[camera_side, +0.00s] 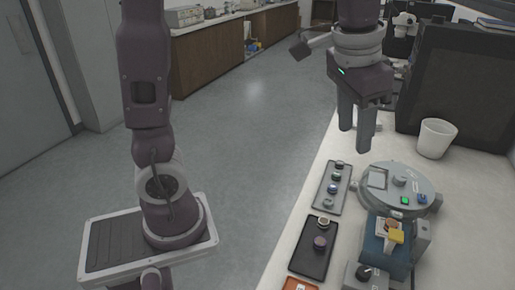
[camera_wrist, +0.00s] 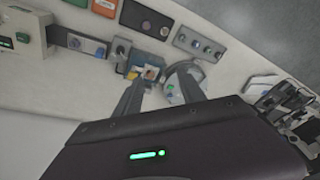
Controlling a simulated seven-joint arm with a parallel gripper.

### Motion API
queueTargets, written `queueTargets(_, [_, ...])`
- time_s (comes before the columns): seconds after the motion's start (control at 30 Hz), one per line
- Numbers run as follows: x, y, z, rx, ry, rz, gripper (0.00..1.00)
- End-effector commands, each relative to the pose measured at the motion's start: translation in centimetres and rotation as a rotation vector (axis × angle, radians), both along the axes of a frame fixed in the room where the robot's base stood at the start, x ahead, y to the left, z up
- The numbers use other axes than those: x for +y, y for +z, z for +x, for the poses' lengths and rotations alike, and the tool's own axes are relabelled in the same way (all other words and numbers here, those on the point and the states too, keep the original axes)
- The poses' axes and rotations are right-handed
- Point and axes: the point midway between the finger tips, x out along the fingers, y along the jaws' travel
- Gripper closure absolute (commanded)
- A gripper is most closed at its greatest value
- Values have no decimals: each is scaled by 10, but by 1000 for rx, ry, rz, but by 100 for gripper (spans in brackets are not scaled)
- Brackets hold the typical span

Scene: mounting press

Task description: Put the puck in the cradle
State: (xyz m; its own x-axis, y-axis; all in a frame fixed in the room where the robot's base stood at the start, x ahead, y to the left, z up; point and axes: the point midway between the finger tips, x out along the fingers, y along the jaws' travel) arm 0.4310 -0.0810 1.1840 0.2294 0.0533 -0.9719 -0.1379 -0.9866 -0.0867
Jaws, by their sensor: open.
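My gripper (camera_side: 356,138) is open and empty, pointing down above the bench near the press. Its two fingers also show in the wrist view (camera_wrist: 163,80). A dark purple puck (camera_side: 320,243) lies in the black tray (camera_side: 306,262) with a lighter ring-like piece (camera_side: 323,222) behind it. Several more small round pieces lie in the grey tray (camera_side: 345,203). Which piece is the task's puck I cannot tell. The round grey press (camera_side: 425,185) stands right of the trays. I cannot clearly make out the cradle.
A blue block (camera_side: 374,252) with small orange and yellow items stands in front of the press. A grey device with a dark knob (camera_side: 366,272) is at the front edge. A white cup (camera_side: 437,138) and a large dark box (camera_side: 465,85) stand behind.

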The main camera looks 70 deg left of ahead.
Motion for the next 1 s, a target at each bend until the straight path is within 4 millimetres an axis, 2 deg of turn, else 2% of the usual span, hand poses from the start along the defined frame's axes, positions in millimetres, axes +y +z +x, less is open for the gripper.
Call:
queueTargets(0.03, [10,10,-35,-51,22,-3,53])
queueTargets(0.1, [22,11,-80,-117,57,-21,53])
queueTargets(0.2, [31,0,-131,-194,93,-57,53])
queueTargets(0.3, [35,-15,-161,-241,117,-88,53])
queueTargets(0.47, [35,-26,-175,-265,128,-107,53])
queueTargets(1.0, [35,-25,-174,-263,126,-105,53])
